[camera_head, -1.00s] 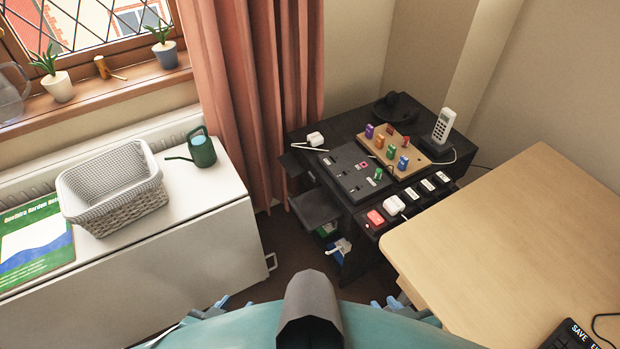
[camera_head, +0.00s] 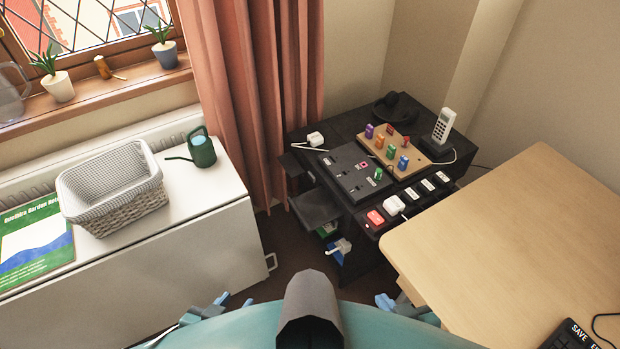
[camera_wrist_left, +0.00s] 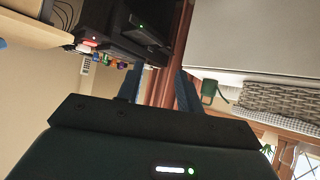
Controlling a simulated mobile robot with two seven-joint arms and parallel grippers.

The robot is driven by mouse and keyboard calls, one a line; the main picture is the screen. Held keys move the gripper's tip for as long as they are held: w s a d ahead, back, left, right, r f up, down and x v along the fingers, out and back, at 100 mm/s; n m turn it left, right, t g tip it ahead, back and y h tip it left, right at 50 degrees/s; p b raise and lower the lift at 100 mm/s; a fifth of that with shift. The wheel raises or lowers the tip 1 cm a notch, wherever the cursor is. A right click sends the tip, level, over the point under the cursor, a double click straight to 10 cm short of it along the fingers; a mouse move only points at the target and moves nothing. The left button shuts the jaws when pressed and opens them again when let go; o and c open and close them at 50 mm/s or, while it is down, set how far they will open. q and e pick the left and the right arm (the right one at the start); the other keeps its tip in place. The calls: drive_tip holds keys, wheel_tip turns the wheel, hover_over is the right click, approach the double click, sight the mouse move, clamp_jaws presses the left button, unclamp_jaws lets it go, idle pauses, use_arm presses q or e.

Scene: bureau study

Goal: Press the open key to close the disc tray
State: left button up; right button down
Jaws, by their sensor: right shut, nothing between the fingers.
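A dark flat tray-like panel (camera_head: 315,207) sticks out from the left side of the black unit (camera_head: 357,225); I cannot tell for sure that it is the disc tray. The open key cannot be made out. In the left wrist view, a black device (camera_wrist_left: 150,32) with a small green light shows at the top. My left gripper (camera_head: 228,303) is low in the head view, left of and apart from the unit. Its blue fingers stand apart and empty in the wrist view (camera_wrist_left: 162,90). My right gripper (camera_head: 384,301) is shut and empty, beside the wooden desk's edge.
The unit bears a panel with coloured blocks (camera_head: 392,152), a cordless phone (camera_head: 443,127) and a red block (camera_head: 375,217). A wooden desk (camera_head: 500,235) stands right. A white cabinet (camera_head: 190,250) with a basket (camera_head: 115,200) and green watering can (camera_head: 201,150) stands left. Dark floor lies between.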

use_arm(q)
drive_tip(key=shift+s+f, duration=0.1)
drive_tip(key=shift+s, duration=0.15)
drive_tip(key=shift+c, duration=0.4)
clamp_jaws()
drive_tip(key=shift+w, duration=0.2)
idle(0.5)
drive_tip(key=shift+s, duration=0.1)
idle(0.8)
